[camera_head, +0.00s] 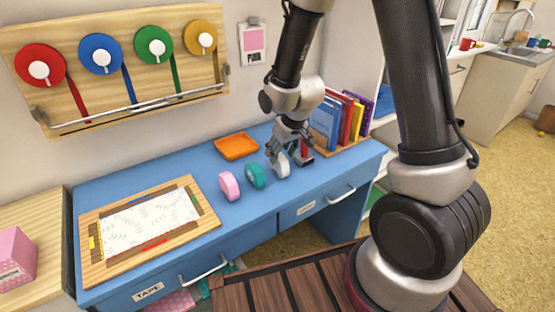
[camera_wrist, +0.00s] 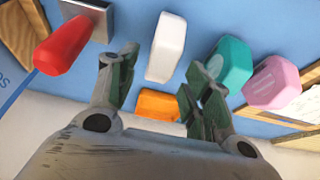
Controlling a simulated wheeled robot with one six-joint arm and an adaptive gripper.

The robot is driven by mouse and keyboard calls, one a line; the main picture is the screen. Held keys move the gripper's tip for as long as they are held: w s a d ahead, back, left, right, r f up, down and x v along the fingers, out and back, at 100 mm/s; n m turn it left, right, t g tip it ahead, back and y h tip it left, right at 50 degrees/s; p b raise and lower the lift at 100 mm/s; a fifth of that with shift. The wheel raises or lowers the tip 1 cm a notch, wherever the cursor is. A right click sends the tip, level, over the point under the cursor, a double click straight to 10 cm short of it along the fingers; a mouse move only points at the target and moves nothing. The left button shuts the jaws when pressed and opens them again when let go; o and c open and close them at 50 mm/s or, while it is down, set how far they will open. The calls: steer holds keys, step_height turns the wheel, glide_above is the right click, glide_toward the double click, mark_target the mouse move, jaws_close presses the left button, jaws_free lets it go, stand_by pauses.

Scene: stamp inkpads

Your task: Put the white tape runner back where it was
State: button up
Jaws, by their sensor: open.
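The white tape runner (camera_head: 281,166) stands on the blue desk, at the right end of a row with a teal one (camera_head: 255,175) and a pink one (camera_head: 229,186). My gripper (camera_head: 287,152) is low over the desk, just behind and above the white runner. In the wrist view my open gripper (camera_wrist: 163,65) has its fingers spread, and the white tape runner (camera_wrist: 166,48) shows between and just beyond the tips. I see no grip on it. The teal (camera_wrist: 230,64) and pink (camera_wrist: 272,83) runners lie to the right there.
A red object (camera_wrist: 62,45) beside a grey pad (camera_wrist: 88,18) is close to my left finger in the wrist view. An orange tray (camera_head: 236,147) lies behind the row. Books (camera_head: 345,115) stand at the desk's right; a wooden board with paper (camera_head: 150,222) lies left.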

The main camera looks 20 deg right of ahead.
mark_target(285, 165)
steer(key=v, duration=0.6)
steer(key=shift+s, duration=0.1)
steer(key=s+d+r+m, duration=0.2)
steer(key=s+d+r, duration=0.7)
steer(key=r, duration=0.4)
steer(key=s+d+r, duration=0.2)
steer(key=s, duration=0.5)
steer(key=s+d+r+m+h, duration=0.1)
steer(key=s+d+r, duration=0.2)
steer(key=s, duration=0.4)
steer(key=shift+s+r+m, duration=0.3)
steer(key=shift+c, duration=0.4)
